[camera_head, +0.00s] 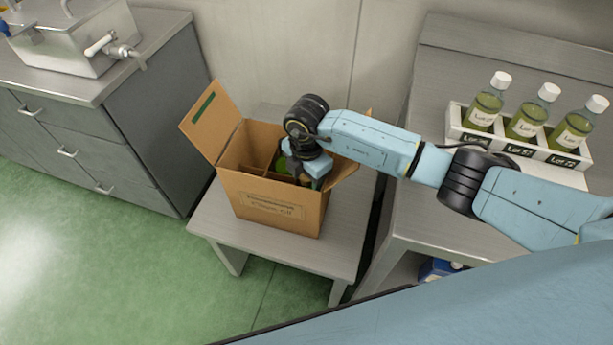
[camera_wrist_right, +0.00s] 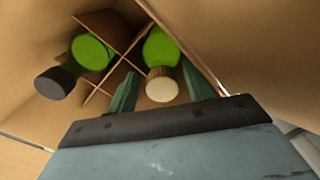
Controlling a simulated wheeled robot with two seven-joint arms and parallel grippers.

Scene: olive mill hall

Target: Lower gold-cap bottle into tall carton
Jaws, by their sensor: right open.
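The tall cardboard carton (camera_head: 268,205) stands open on a low grey stand, its flaps folded out. My right gripper (camera_head: 306,180) reaches down into its right part. In the right wrist view its two fingers (camera_wrist_right: 160,92) are open on either side of a green bottle with a pale-topped, gold-brown-sided cap (camera_wrist_right: 162,85), which sits in a divided cell. Whether the fingers touch it I cannot tell. A second green bottle with a dark cap (camera_wrist_right: 55,83) is in another cell to the left. My left gripper is not in view.
Cardboard dividers (camera_wrist_right: 104,84) cross inside the carton. A white rack (camera_head: 456,132) with three white-capped bottles stands on the right bench (camera_head: 440,80). A steel tank (camera_head: 62,40) sits on the left cabinet. Green floor (camera_head: 130,270) lies open at the lower left.

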